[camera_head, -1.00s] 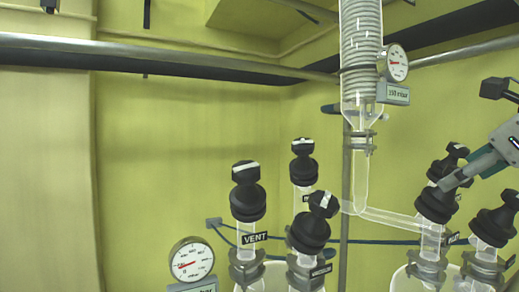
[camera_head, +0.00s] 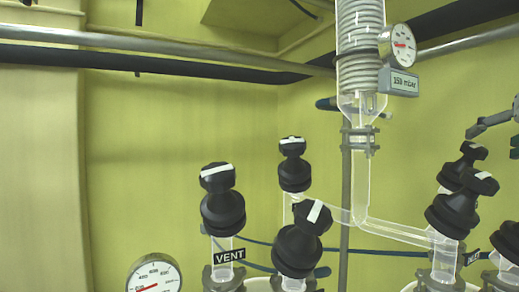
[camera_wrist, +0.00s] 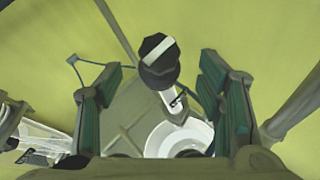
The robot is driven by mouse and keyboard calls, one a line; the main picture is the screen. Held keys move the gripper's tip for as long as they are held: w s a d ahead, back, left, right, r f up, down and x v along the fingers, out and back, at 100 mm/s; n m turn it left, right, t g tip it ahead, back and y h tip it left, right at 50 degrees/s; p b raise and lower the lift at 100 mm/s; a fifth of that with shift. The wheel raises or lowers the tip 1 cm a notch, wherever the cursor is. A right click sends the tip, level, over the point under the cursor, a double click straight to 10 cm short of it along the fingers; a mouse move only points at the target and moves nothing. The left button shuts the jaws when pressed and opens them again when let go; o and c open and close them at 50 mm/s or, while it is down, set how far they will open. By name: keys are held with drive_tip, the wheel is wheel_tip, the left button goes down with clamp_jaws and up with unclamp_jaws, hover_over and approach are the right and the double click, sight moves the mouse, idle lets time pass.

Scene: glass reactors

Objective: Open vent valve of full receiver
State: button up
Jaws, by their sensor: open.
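The valve labelled VENT (camera_head: 222,200) stands at lower middle-left in the head view, a black ribbed body with a white-striped knob on a glass neck. Its VENT label (camera_head: 229,256) is readable. In the wrist view one black valve with a white-striped knob (camera_wrist: 158,52) stands ahead, beyond the fingertips; I cannot tell which valve it is. My gripper (camera_wrist: 160,88) is open and empty, its green-padded fingers apart on either side of the picture. In the head view only a small part of it shows at the right edge (camera_head: 492,124).
A second black valve (camera_head: 299,240) stands close right of VENT, another (camera_head: 293,165) behind. More black valves (camera_head: 457,205) cluster at right. A glass condenser (camera_head: 361,50) with a gauge (camera_head: 398,45) hangs above. A dial gauge (camera_head: 153,275) is lower left.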

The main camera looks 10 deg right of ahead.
sight(478, 148)
drive_tip(key=x, duration=0.7)
drive_tip(key=shift+w, duration=0.1)
drive_tip(key=shift+c, duration=0.2)
drive_tip(key=c, duration=1.1)
